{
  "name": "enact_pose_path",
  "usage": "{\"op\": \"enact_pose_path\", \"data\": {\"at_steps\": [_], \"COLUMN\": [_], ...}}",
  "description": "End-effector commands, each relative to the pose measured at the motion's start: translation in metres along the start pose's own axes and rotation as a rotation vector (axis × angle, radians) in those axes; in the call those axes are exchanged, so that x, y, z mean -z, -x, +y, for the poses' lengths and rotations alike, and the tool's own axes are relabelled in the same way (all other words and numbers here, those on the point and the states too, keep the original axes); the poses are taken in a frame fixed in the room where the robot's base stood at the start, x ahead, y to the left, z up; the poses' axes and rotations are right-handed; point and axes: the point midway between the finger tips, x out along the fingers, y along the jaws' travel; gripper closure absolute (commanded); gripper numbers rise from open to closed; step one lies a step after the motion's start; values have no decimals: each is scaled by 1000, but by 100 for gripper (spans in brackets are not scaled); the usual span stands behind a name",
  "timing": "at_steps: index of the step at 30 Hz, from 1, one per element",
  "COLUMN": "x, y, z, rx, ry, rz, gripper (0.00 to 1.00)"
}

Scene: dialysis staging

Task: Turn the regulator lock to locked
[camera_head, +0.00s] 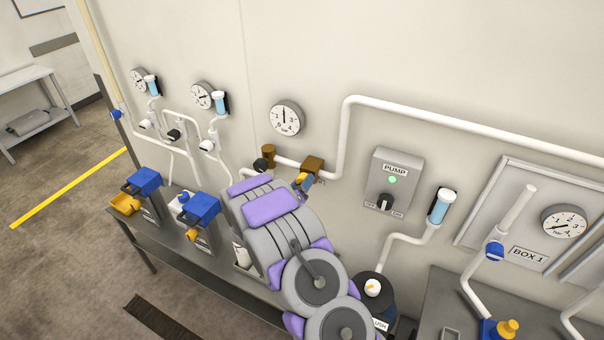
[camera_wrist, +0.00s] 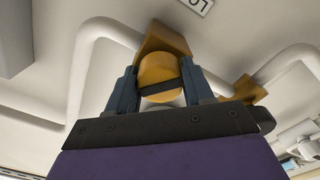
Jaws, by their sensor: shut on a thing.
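The regulator lock is a round yellow knob with a dark band across it (camera_wrist: 160,80), in front of a brass body (camera_wrist: 163,40) in the wrist view. My gripper (camera_wrist: 163,85) has one blue-grey finger on each side of the knob and is shut on it. In the head view, the brass body (camera_head: 313,164) sits on the white wall pipe, and my gripper (camera_head: 303,182) reaches it from below. Part of a white label (camera_wrist: 198,5) reading "LO" shows at the top edge of the wrist view; the rest is cut off.
A pressure gauge (camera_head: 286,118) is on the wall above left of the lock. A grey PUMP box (camera_head: 394,181) with a green light and black knob is to the right. A brass fitting (camera_head: 268,153) and pipes lie close to my arm.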

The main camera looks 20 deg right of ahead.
Motion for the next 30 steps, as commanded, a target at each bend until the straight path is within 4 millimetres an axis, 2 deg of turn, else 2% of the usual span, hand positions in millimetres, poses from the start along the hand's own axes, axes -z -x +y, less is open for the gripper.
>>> {"op": "enact_pose_path", "data": {"at_steps": [18, 30], "x": [0, -1], "y": [1, 1], "z": [-1, -1], "rx": [6, 6], "ry": [542, 710], "rz": [0, 0], "gripper": [79, 79]}}
